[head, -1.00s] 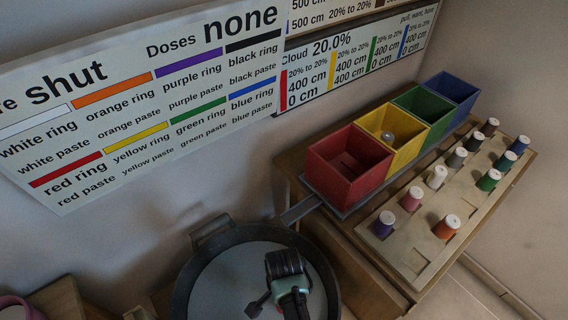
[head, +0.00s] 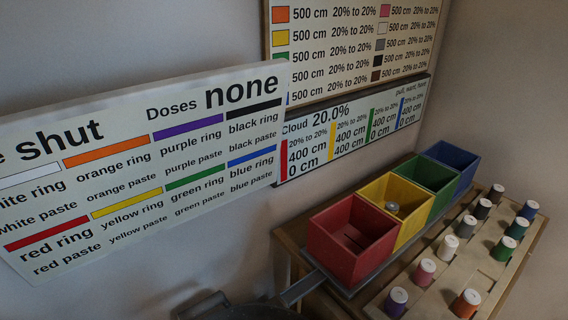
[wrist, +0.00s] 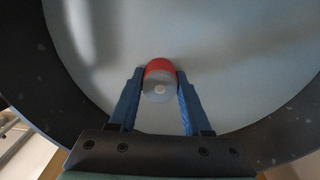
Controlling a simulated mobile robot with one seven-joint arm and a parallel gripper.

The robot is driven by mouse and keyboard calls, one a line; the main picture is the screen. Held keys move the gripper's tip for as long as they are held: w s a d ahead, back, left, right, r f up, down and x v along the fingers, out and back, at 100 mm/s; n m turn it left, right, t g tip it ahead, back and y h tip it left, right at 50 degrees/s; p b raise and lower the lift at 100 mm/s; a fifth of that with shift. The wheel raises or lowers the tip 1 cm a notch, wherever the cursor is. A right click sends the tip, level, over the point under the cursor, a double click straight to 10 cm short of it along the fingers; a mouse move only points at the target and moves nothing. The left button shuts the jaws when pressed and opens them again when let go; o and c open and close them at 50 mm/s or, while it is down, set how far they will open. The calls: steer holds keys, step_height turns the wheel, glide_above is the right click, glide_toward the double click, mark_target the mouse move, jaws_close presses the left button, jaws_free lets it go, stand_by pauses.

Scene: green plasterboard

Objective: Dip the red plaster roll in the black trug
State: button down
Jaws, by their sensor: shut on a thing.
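The red plaster roll (wrist: 160,66) shows in the wrist view, red at its far side with a grey, pale-centred end facing the camera. My gripper (wrist: 160,82) has its two blue fingers closed on either side of it. The black trug (wrist: 40,75) surrounds them, its dark wall curving round a pale grey inside (wrist: 230,60). The roll is over or in this pale area; I cannot tell whether it touches it. In the head view only the trug's dark rim (head: 235,311) shows at the bottom edge, and my gripper is out of frame.
Red (head: 350,238), yellow (head: 397,207), green (head: 429,182) and blue (head: 455,165) open boxes stand in a row right of the trug. A pale rack (head: 485,262) with several coloured rolls lies beside them. Lettered boards (head: 140,165) are on the wall behind.

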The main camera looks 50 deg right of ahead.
step_height(320, 180, up, 16)
steer(key=p, duration=1.5)
steer(key=shift+f, duration=0.25)
